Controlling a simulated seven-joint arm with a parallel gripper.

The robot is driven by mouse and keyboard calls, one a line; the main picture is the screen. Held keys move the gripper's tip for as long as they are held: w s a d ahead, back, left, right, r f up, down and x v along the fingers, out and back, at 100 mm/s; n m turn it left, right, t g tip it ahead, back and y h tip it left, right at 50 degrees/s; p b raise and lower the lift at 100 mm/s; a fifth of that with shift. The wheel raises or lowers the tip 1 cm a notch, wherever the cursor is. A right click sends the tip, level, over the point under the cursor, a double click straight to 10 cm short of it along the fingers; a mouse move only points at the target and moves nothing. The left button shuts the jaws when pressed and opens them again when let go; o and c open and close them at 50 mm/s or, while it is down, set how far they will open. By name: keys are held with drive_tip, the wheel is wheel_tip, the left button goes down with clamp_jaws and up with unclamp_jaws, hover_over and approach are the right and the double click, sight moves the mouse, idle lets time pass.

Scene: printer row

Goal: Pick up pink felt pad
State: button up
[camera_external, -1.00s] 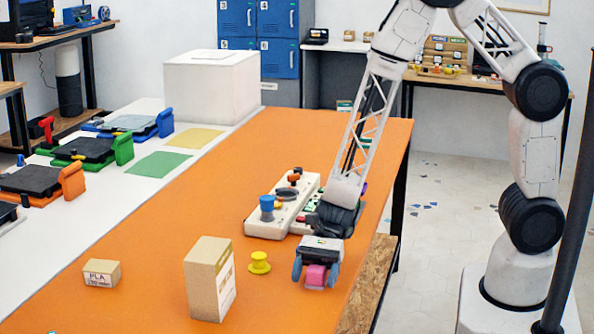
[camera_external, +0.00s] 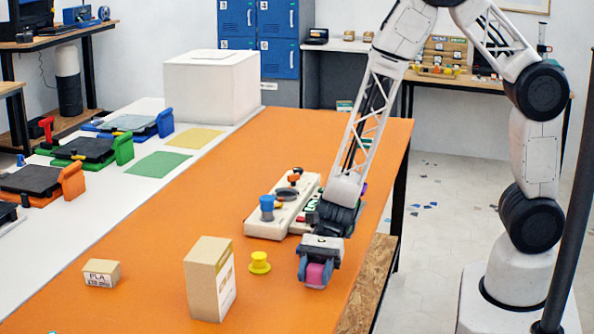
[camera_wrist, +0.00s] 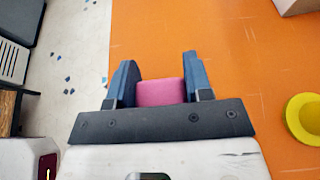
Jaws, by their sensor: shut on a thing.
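The pink felt pad (camera_external: 316,275) is a small pink block at the right side of the orange table. My gripper (camera_external: 316,277) is shut on it, with a blue finger on each side. In the wrist view the pink pad (camera_wrist: 160,92) sits between the two blue fingers of my gripper (camera_wrist: 160,85), its lower part hidden behind the dark gripper bar. I cannot tell whether the pad touches the table.
A yellow spool-like piece (camera_external: 260,262) stands just left of my gripper. A tall tan box (camera_external: 208,280) and a small PLA box (camera_external: 101,273) are farther left. A beige control panel with knobs (camera_external: 268,229) lies behind. The table's right edge is close.

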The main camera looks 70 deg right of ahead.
sight(316, 270)
drive_tip(key=shift+r, duration=1.3)
drive_tip(key=shift+s+d+r, duration=0.1)
drive_tip(key=shift+s+r, duration=0.05)
drive_tip(key=shift+r, duration=0.2)
drive_tip(key=s+d+r, duration=0.1)
drive_tip(key=s+d, duration=0.6)
drive_tip(key=s, duration=0.7)
drive_tip(key=shift+d+r, duration=0.15)
drive_tip(key=shift+w, duration=0.1)
